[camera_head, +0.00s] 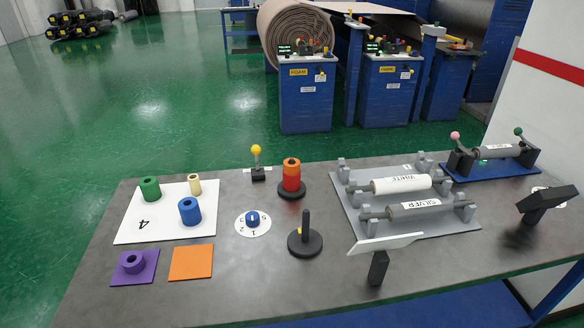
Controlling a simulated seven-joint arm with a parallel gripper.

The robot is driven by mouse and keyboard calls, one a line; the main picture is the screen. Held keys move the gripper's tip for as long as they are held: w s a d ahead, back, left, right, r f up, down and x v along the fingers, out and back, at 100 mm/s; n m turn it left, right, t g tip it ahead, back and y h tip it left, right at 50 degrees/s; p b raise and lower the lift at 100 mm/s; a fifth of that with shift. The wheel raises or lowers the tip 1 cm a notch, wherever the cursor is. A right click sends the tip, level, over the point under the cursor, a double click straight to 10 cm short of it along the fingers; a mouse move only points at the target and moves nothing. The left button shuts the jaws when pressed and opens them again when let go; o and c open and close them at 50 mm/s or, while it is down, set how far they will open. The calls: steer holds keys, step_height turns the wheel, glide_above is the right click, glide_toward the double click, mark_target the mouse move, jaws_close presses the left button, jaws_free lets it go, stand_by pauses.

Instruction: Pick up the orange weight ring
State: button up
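The orange weight ring (291,174) is in a stack of red and orange rings on a round black base (291,195), near the middle of the grey table. The rings are close in colour, and their borders are hard to tell at this size. The stack stands upright, and a hole shows in its top. An empty black post on a round base (305,243) stands just in front of it. My gripper is not in view, and nothing touches the stack.
A white board (150,228) with green, cream and blue cylinders, a purple piece (133,264) and an orange square (191,262) lie left. A dial (253,223) and yellow-knobbed lever (257,160) stand near the stack. Rollers on a grey rack (430,225) lie right.

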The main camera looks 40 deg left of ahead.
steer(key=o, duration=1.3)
